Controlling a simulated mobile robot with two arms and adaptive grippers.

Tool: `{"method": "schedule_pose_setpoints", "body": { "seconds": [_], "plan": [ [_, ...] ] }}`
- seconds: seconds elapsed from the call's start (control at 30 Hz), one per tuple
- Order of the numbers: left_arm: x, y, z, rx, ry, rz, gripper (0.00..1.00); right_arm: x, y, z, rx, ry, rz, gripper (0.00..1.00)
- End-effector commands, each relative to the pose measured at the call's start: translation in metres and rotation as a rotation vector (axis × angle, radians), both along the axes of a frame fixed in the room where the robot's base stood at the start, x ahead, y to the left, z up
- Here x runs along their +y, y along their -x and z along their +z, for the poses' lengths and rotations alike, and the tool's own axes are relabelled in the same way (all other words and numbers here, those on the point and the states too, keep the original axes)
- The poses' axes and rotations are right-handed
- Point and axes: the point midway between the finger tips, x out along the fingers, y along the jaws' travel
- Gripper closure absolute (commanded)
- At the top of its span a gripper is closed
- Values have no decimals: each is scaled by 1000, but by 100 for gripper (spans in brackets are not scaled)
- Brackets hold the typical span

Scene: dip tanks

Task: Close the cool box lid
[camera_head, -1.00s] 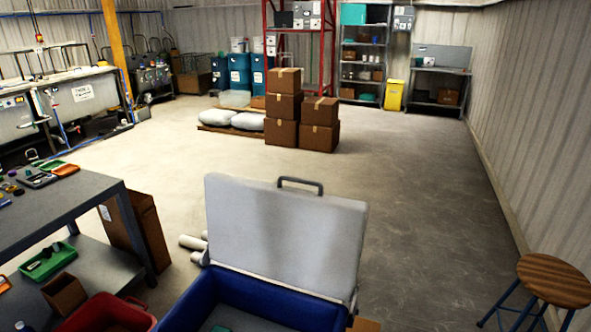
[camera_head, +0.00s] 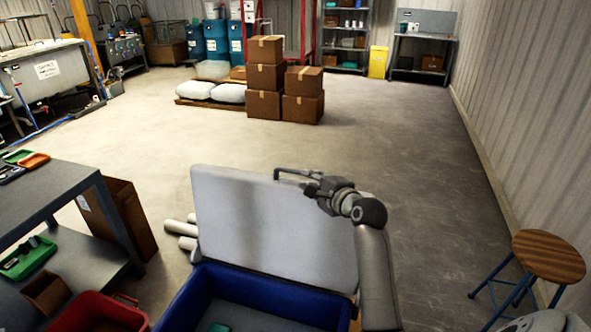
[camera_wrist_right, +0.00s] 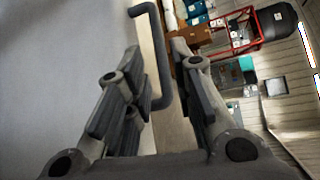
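The cool box (camera_head: 190,300) is blue and stands open at the bottom of the head view. Its pale grey lid (camera_head: 265,230) stands upright. A dark handle (camera_head: 290,171) sticks out from the lid's top edge. My right gripper (camera_head: 312,188) is at the lid's top right, beside the handle. In the right wrist view my right gripper (camera_wrist_right: 157,58) is open, with the handle bar (camera_wrist_right: 164,65) between its fingers and visible gaps at the sides. The lid's pale face (camera_wrist_right: 60,70) fills the left of that view. My left gripper is not in view.
A grey table (camera_head: 60,185) with trays stands at the left, with a red bin (camera_head: 95,315) beside the cool box. A wooden stool (camera_head: 548,257) stands at the right. Cardboard boxes (camera_head: 265,78) are stacked farther back. The floor behind the lid is clear.

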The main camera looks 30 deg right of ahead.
Motion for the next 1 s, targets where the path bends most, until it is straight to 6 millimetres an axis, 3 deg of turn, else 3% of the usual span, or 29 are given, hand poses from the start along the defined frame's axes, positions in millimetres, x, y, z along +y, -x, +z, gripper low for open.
{"method": "schedule_pose_setpoints", "body": {
  "seconds": [0.23, 0.5, 0.7, 1.0],
  "plan": [
    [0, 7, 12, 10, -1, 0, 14, -2, -34, -6, 2, 3, 1, 77],
    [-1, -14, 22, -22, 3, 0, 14, -5, -66, -15, 2, 5, 2, 77],
    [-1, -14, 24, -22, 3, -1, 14, -5, -81, -19, 2, 5, 3, 77],
    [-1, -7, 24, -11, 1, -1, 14, -6, -86, -22, 2, 6, 2, 77]
  ]
}}
